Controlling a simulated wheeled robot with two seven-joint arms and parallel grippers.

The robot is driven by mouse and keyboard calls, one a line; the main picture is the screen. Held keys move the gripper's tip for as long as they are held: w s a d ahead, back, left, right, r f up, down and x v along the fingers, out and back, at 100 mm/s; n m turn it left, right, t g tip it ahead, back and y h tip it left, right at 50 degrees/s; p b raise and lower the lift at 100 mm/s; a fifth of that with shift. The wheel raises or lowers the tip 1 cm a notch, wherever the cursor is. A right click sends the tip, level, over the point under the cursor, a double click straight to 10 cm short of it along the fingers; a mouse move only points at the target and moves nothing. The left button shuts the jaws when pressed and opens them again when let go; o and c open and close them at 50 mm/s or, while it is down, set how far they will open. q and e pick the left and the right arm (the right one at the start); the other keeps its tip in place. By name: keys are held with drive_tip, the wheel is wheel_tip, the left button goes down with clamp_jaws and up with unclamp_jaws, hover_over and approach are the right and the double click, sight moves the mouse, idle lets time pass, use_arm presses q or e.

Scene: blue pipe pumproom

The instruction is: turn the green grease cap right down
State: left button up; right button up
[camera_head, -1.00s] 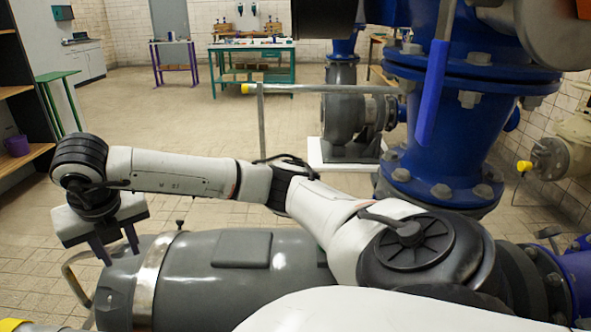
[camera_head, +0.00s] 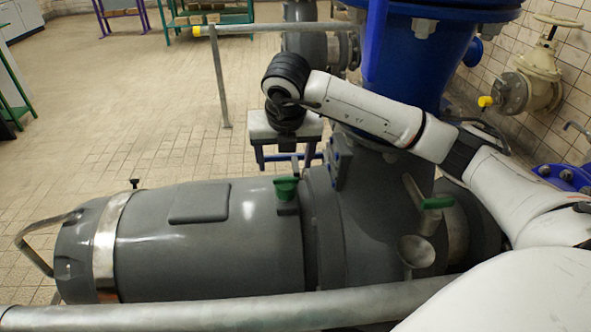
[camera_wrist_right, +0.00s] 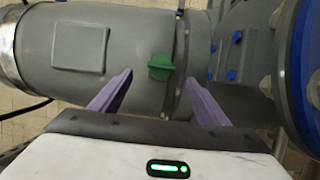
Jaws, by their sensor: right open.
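The green grease cap (camera_head: 286,187) sits upright on a small block on top of the grey pump body, near its flange. In the right wrist view the cap (camera_wrist_right: 160,66) shows as a ridged green knob just beyond my fingertips, between their two lines. My right gripper (camera_head: 286,166) is open and empty, with its two fingers spread. In the head view it is just above and behind the cap, apart from it as far as I can tell. My left gripper is out of view.
The grey pump body (camera_head: 235,240) fills the middle. A green-handled lever (camera_head: 437,203) and a metal funnel (camera_head: 416,250) are to the right of the cap. A blue pipe (camera_head: 405,65) rises behind. A metal rail (camera_head: 200,312) crosses the front. Open floor lies at left.

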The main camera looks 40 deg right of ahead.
sight(286, 179)
drive_tip(key=x, duration=0.6)
drive_tip(key=shift+s+d+f, duration=0.1)
drive_tip(key=shift+f, duration=0.05)
drive_tip(key=shift+w+d+f, duration=0.15)
drive_tip(key=shift+w+f, duration=0.1)
drive_tip(key=shift+f, duration=0.35)
drive_tip(key=c, duration=1)
drive_tip(key=shift+c, duration=0.2)
